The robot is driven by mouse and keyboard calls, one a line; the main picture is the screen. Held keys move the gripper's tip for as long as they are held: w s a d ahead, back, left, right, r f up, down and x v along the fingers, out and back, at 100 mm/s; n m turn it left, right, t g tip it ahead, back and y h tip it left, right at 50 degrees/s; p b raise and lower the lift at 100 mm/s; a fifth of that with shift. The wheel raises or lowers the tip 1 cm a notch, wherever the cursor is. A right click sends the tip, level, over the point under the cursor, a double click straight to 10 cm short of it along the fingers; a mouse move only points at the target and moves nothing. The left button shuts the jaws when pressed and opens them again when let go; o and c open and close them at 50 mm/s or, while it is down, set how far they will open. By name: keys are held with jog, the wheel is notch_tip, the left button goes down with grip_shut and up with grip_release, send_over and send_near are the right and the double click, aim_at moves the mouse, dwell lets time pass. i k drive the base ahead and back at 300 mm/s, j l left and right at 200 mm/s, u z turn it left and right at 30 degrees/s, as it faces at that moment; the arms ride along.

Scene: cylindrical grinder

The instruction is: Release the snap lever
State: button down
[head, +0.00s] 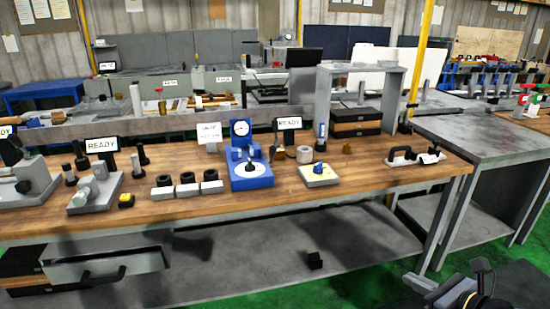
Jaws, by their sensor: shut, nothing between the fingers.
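A blue gauge stand (250,176) with a round dial (241,128) on top stands upright near the middle of the wooden workbench (350,187). A small dark lever-like part (277,147) shows just right of it; I cannot tell whether it is joined to the stand or which way it is set. A round pale plate with a dark knob is at the front of the stand. My gripper (420,284) is low at the bottom right, in front of the bench and far from the stand. It is shut and empty, touching nothing.
Dark rings on white blocks (187,191) stand left of the stand. A pale plate with a blue and yellow part (319,173) is on its right. A black handle (415,157) lies near the right end. An open drawer (108,267) juts out at lower left.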

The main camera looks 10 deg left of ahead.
aim_at(273, 150)
jog(key=i+j, duration=0.2)
jog(key=i+j+z, duration=0.15)
jog(key=j, duration=0.3)
jog(key=i+j, duration=0.25)
jog(key=i+j+z, duration=0.1)
jog(key=j, duration=0.35)
jog(key=i+j, duration=0.3)
jog(key=i+j+z, duration=0.15)
jog(key=j, duration=0.25)
jog(key=i+j, duration=0.2)
jog(key=j, duration=0.2)
